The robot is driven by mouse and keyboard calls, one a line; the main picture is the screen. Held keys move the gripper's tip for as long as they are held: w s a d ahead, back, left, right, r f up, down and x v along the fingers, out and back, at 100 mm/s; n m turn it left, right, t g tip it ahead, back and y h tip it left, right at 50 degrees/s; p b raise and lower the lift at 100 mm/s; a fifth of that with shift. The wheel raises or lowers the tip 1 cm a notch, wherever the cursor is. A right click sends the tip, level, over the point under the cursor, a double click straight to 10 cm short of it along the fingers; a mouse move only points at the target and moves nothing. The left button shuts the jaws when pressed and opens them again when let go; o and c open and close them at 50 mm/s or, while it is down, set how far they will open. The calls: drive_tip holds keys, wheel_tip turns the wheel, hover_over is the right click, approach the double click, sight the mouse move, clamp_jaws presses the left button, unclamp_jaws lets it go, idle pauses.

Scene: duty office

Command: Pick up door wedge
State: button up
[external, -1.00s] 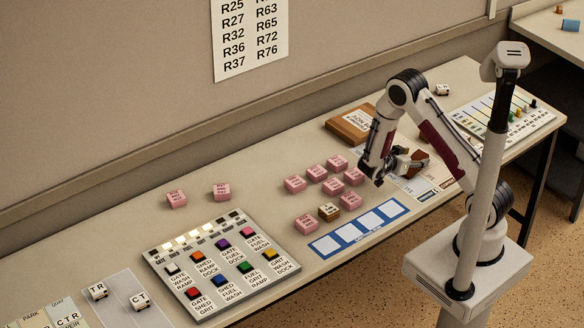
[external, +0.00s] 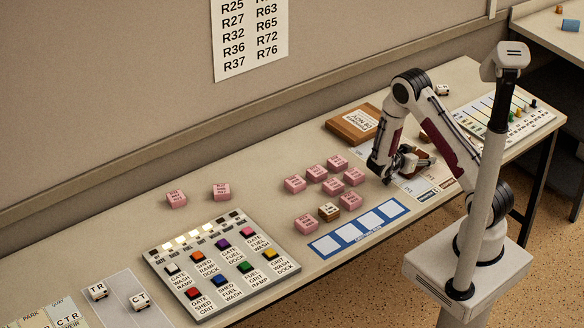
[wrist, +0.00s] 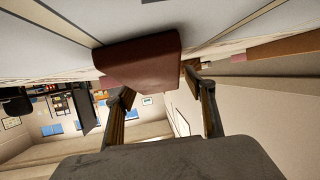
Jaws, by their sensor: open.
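The door wedge (wrist: 140,58) appears in the wrist view as a dark reddish-brown block at the upper middle, on the pale surface that fills the top of the picture. My gripper (wrist: 160,92) is open, with one finger towards each side of the wedge's near end. I cannot tell whether either finger touches it. In the external view my gripper (external: 401,163) is low over the table at centre right. The wedge (external: 419,165) shows there as a small reddish-brown shape just to its right, partly hidden by the gripper.
A blue-framed strip (external: 359,228) lies in front. A wooden box (external: 352,125) is behind, and a slider panel (external: 500,125) is to the right.

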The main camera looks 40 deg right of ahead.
drive_tip(key=c, duration=1.3)
drive_tip(key=shift+r, duration=0.2)
drive_tip(key=shift+r, duration=4.8)
